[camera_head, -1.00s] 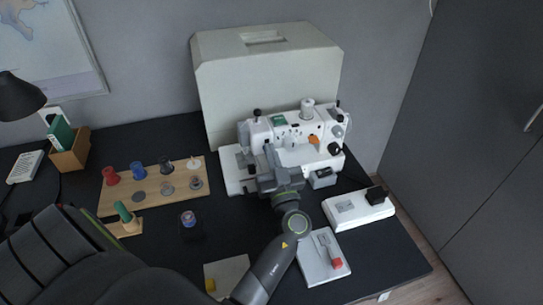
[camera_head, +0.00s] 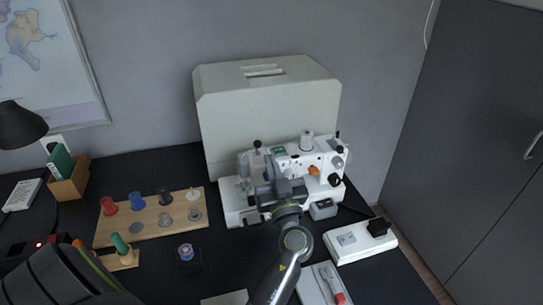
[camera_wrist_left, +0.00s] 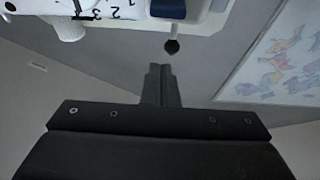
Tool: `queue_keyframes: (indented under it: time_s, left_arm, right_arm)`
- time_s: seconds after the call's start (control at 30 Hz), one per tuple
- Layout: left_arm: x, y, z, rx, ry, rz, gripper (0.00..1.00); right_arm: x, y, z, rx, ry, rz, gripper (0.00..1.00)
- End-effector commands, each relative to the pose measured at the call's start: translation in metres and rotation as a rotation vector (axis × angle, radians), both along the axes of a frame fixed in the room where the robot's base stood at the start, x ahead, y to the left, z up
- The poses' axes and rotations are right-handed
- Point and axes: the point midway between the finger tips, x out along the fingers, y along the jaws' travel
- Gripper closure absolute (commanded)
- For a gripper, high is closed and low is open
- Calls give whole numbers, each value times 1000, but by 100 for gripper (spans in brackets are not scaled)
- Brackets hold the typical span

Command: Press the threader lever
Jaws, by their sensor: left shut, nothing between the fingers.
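The white sewing machine (camera_head: 300,160) stands on the dark desk in front of a pale cover. A short stem with a black knob (camera_head: 257,144) rises at its left end. A similar black knob on a pale stem (camera_wrist_left: 172,46) shows just beyond my fingertips in the left wrist view. An orange part (camera_head: 313,170) sits on the machine's front. I cannot tell for sure which part is the threader lever. My left gripper (camera_head: 268,162) is in front of the machine's left half, hiding part of it. Its fingers (camera_wrist_left: 160,70) are together and empty, apparently short of the knob. My right gripper is out of view.
The pale cover (camera_head: 265,100) stands close behind the machine. A wooden spool board (camera_head: 120,231) lies to the left. A white pedal-like block (camera_head: 350,243) and a white plate with a red-ended tool (camera_head: 310,284) lie to the right. A grey cabinet stands at far right.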

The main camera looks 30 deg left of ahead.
Motion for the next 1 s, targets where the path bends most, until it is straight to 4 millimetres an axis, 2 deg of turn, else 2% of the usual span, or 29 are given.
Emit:
queue_keyframes:
  time_s: [0.1,0.3,1.0]
  left_arm:
    - [0,0,19,-1,-5,1,100]
    - [0,0,32,0,-3,0,100]
    - [0,0,33,2,-2,1,100]
  right_arm:
    - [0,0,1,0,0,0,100]
    - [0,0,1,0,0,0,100]
    - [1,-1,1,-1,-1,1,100]
